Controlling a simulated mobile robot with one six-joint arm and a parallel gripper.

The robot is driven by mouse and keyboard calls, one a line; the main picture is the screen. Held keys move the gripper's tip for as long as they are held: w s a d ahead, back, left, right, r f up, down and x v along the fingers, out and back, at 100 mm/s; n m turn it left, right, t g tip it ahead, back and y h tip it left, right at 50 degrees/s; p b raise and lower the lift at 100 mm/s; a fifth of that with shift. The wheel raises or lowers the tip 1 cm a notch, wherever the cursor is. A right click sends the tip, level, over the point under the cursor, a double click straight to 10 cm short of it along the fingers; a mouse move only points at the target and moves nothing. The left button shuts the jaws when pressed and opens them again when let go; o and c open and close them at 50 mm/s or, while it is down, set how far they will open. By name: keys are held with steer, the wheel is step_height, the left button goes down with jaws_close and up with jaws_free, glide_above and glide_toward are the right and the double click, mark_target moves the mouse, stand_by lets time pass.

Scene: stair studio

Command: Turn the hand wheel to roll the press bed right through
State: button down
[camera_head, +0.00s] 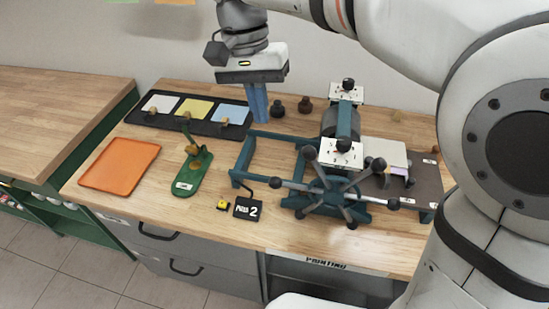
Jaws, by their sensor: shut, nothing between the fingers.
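The printing press stands on the wooden bench right of centre. Its hand wheel (332,189), with several dark spokes ending in black knobs and one pale tip, faces the front edge. The roller (328,122) sits under a bridge with white end plates behind the wheel. The dark press bed (415,183) shows on the right side of the roller, with a pale block on it. The blue frame rails (246,152) on the left are bare. My gripper (259,118) is shut and empty, pointing down above the back of the bench, left of the press and apart from the wheel.
A green stand (194,172), an orange tray (120,164) and a black tray (145,119) with coloured pads are on the left. Two dark knobbed pieces (292,107) stand behind. My arm spans the upper right.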

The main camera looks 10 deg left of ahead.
mark_target(273, 177)
steer(key=x, duration=1.3)
steer(key=shift+f, duration=0.35)
steer(key=shift+f+p, duration=0.1)
steer(key=shift+p, duration=0.2)
